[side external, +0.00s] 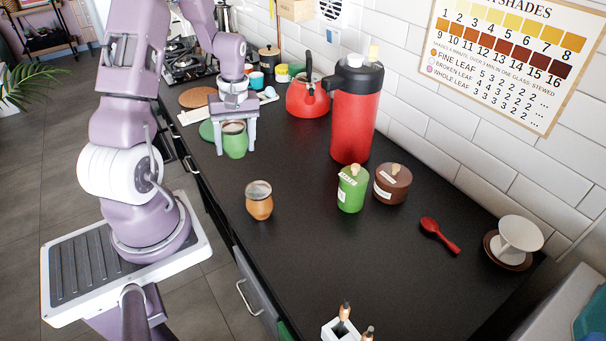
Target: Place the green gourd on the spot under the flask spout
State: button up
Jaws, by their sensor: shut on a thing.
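The green gourd (235,146) is a small rounded cup with a metal-coloured rim, upright on the left part of the dark counter. My gripper (236,137) points down with its fingers on either side of the gourd, shut on it. I cannot tell whether the gourd touches the counter or hangs just above it. The flask (351,122) is tall and red with a black top, standing to the right of my gripper near the tiled wall.
An orange gourd (259,203) stands in front of the green one. A red kettle (305,99) is behind, left of the flask. A green canister (352,190) and a brown canister (391,184) stand before the flask. A red spoon (439,235) lies at right. The front middle counter is clear.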

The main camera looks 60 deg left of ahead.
jog(key=w+d+r+m, duration=0.3)
jog(key=w+d+m, duration=0.5)
jog(key=d, duration=0.3)
jog(key=m+t, duration=0.1)
jog(key=m, duration=0.9)
send_over(323, 229)
notch_tip(323, 229, down, 3)
jog(key=shift+y, duration=0.3)
jog(key=f, duration=1)
jog(key=shift+d, duration=0.2)
jog(key=shift+f, duration=0.15)
jog(key=o, duration=1.4)
jog(key=shift+o, duration=0.2)
